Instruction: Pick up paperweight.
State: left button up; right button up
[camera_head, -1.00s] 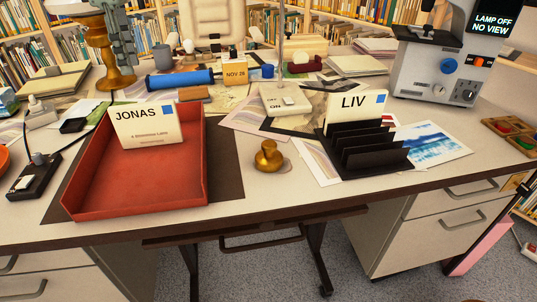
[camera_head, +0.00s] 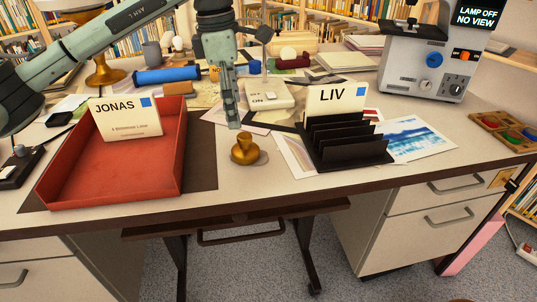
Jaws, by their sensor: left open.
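The paperweight (camera_head: 244,150) is a small brass knob on a round base. It stands upright on the desk between the red tray and the black rack. My left gripper (camera_head: 232,122) comes in from the left and points down, with its fingertips just above and slightly behind the knob in the picture. It is open and holds nothing. Whether the fingers touch the knob is hard to tell from this angle. My right gripper is out of view.
A red tray (camera_head: 60,190) with a JONAS card (camera_head: 127,120) lies left of the paperweight. A black rack (camera_head: 345,155) with a LIV card (camera_head: 335,100) stands to the right. The desk front (camera_head: 250,185) is clear.

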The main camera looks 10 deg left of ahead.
aim_at(243, 135)
pick_arm(q)
jog(key=d+f, duration=0.1)
jog(key=d, duration=0.2)
jog(key=shift+s+f, duration=0.4)
jog(key=f, duration=0.4)
jog(key=a+f, duration=0.1)
jog(key=f, duration=0.1)
jog(key=shift+s+f+p, duration=0.1)
jog(key=shift+f+p, duration=0.05)
jog(key=shift+p, duration=0.2)
jog(key=shift+d+f, duration=0.1)
jog(key=shift+f, duration=0.3)
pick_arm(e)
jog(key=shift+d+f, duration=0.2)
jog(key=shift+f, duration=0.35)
pick_arm(q)
jog(key=c, duration=0.7)
jog(key=shift+r, duration=0.1)
jog(key=c, duration=0.9)
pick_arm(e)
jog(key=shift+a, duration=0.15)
